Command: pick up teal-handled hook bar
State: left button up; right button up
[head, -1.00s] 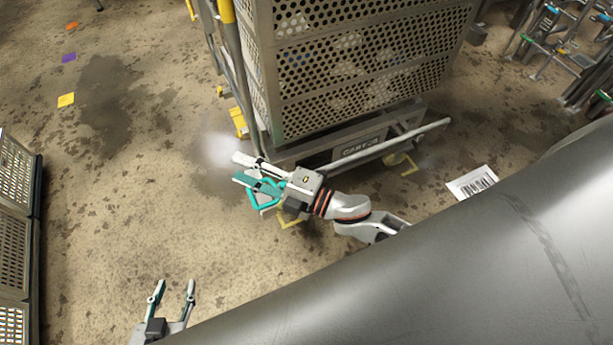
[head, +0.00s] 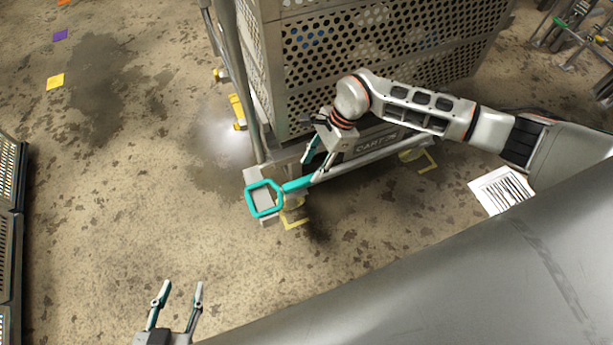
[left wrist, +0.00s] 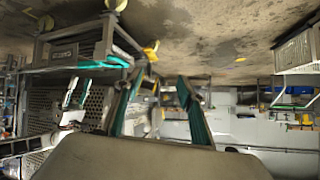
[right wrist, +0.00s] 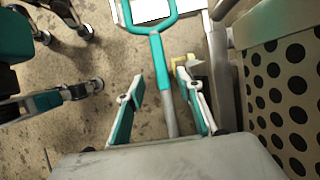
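The hook bar has a teal loop handle (head: 265,198) and a teal grip leading into a grey shaft. It lies along the low front edge of the cart (head: 375,148), with the loop at the left corner. In the right wrist view the teal bar (right wrist: 160,62) runs between the fingers of my right gripper (right wrist: 158,82), which are apart on either side of it. In the head view my right gripper (head: 314,163) is over the shaft, just right of the grip. My left gripper (head: 181,289) is open and empty, low over bare floor. The bar's far end is unclear.
The cart's perforated basket (head: 370,65) rises close behind the bar. A vapour puff (head: 225,140) hangs left of the cart. A barcode sheet (head: 501,190) lies right, and a rack (head: 10,230) stands at the left edge. The floor between is clear.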

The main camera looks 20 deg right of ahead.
aim_at(306, 178)
jog(key=shift+d+f, duration=0.15)
jog(key=shift+f, duration=0.2)
jog(key=b+x, duration=0.1)
jog(key=x, duration=0.1)
jog(key=shift+f, duration=0.3)
jog(key=b+x, duration=0.1)
jog(key=x, duration=0.2)
jog(key=shift+s+f, duration=0.1)
jog(key=shift+f, duration=0.25)
jog(key=shift+a+f, duration=0.35)
jog(key=shift+f, duration=0.05)
jog(key=shift+r, duration=0.1)
grip_shut()
pick_arm(q)
jog(key=shift+w+d+r+h, duration=0.1)
jog(key=shift+d+h, duration=0.2)
jog(key=shift+d, duration=0.55)
pick_arm(e)
jog(key=shift+w+r, duration=0.1)
jog(key=shift+w, duration=0.15)
